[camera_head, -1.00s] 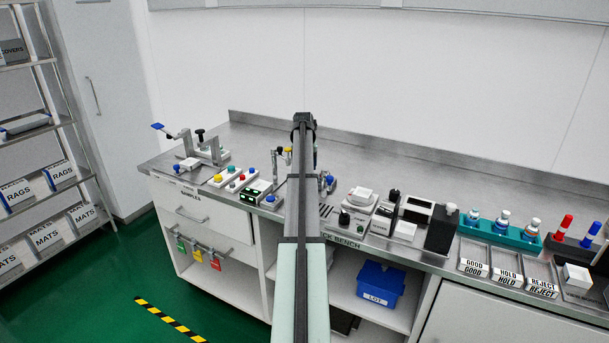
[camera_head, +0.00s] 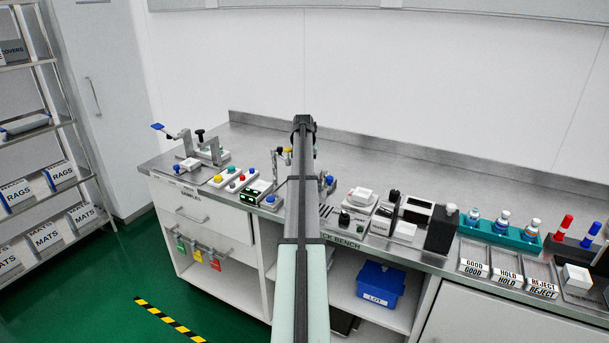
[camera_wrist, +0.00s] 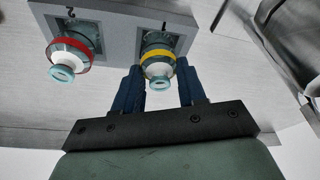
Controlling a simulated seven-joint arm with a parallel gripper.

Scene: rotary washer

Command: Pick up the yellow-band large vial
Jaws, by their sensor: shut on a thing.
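In the wrist view the yellow-band large vial (camera_wrist: 157,56) has a yellow ring, a white neck and a pale teal top. It stands at the square slot marked 1 of a grey holder (camera_wrist: 110,22). My gripper (camera_wrist: 160,85) has its two dark blue fingers on either side of this vial and is shut on it. I cannot tell whether the vial's base is clear of the slot. A red-band vial (camera_wrist: 68,52) stands at slot 2, left of my gripper. In the head view my own arm hides the gripper and the held vial.
On the steel bench (camera_head: 400,165) a button panel (camera_head: 233,180) is left of my arm. A white-topped device (camera_head: 361,195) and a black block (camera_head: 441,229) are to the right. Farther right are a teal vial rack (camera_head: 500,233) and labelled trays (camera_head: 507,263). The back of the bench is clear.

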